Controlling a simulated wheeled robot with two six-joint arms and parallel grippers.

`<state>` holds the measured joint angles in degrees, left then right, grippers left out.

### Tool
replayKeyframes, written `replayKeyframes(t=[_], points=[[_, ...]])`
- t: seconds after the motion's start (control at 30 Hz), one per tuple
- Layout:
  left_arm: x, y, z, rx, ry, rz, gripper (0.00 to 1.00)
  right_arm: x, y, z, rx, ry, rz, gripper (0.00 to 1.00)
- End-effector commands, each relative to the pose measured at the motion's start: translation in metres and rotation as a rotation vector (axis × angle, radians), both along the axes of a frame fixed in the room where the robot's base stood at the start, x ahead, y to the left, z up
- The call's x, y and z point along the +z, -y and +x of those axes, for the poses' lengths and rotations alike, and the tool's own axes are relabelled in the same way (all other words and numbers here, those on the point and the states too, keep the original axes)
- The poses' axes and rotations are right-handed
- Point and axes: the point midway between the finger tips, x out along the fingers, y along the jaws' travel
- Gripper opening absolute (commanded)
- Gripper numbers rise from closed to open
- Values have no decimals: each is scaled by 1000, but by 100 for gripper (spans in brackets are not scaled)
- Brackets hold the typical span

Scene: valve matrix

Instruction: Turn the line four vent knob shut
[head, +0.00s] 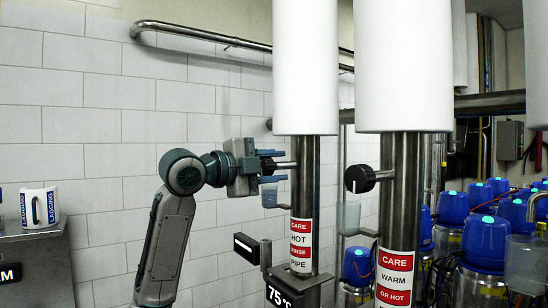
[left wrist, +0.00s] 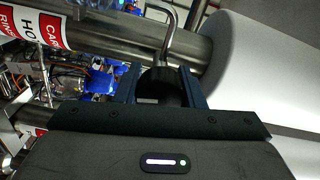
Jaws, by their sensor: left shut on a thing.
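My left gripper (head: 274,166) is shut on a black vent knob (head: 266,163), with its blue fingers on either side of it. The knob sits on a thin metal stem from the left side of the steel pipe labelled hot rinse pipe (head: 304,185). In the left wrist view the round black knob (left wrist: 162,86) is between the two fingers (left wrist: 165,88), and its bent stem runs to the pipe. A second black knob (head: 360,179) stands free on the pipe to the right. No line number is readable. My right gripper is not in view.
White insulated sleeves (head: 305,65) cover the upper pipes. A small display (head: 246,247) and a 75 °C readout (head: 285,296) are below the gripper. Several blue-topped valves (head: 486,240) crowd the right. A mug (head: 38,207) stands on a metal cabinet at left.

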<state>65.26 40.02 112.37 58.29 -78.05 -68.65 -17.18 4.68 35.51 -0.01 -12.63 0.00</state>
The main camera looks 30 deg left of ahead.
Motion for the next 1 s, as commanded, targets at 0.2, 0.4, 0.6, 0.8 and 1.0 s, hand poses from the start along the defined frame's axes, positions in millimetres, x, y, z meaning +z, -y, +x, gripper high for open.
replayKeyframes(t=[0.2,0.4,0.6,0.8,1.0], points=[[0,1,0,-1,45,112,13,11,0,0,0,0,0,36],[-1,0,0,-2,67,168,13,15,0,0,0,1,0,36],[-2,1,0,-2,75,190,13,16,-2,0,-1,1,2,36],[-3,1,0,-2,76,191,13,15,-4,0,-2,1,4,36],[-3,1,0,-2,75,191,45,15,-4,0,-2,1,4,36]])
